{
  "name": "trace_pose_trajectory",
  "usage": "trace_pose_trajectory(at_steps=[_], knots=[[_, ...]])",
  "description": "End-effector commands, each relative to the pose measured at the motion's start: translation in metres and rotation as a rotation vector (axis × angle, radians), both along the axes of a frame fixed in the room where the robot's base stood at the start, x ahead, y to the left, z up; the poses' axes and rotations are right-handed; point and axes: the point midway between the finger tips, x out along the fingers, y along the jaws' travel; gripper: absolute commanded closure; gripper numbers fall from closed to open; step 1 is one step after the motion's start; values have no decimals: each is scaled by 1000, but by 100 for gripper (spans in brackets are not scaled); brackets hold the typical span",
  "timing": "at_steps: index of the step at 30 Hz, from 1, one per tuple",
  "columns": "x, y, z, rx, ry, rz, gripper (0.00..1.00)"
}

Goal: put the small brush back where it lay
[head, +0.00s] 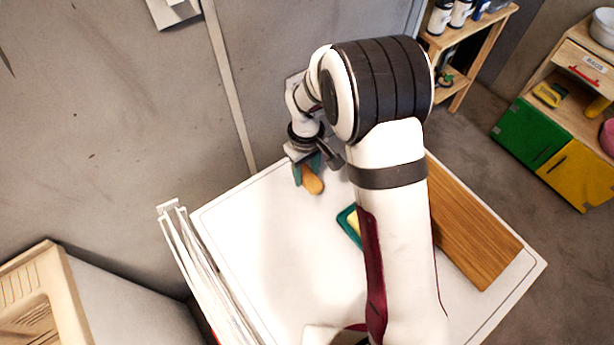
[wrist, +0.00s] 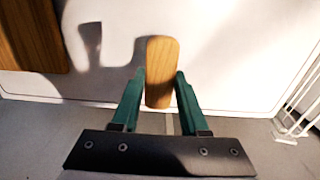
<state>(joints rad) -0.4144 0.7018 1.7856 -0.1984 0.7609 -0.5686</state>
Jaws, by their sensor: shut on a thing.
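The small brush shows as a rounded wooden piece (head: 313,182) at my gripper (head: 307,170), near the back edge of the white table top (head: 270,230). In the wrist view the brush (wrist: 160,62) stands between the two green fingers of my gripper (wrist: 161,76), which are shut on it. Its wooden back faces the camera; any bristles are hidden. I cannot tell whether it touches the table or hangs just above it.
A wooden board (head: 475,235) lies along the table's right side. A teal tray with something yellow (head: 351,222) is partly hidden behind my arm. White folded racks (head: 190,265) stand along the left edge. The table's left middle is clear.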

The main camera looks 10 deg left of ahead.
Motion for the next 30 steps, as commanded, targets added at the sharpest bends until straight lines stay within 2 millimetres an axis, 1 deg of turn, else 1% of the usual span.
trace_pose_trajectory(at_steps=[1,4,15,16,20,21,28,30], knots=[[-1,-1,-11,-3,4,0,100],[-1,-1,-25,-1,3,-1,100],[0,-1,-30,-1,1,-1,100],[0,-1,-29,-1,1,-1,51],[0,-1,-29,0,0,-1,27],[0,-1,-29,0,0,-1,26],[0,-1,-28,0,0,-1,26],[0,-1,-23,1,-2,-1,26]])
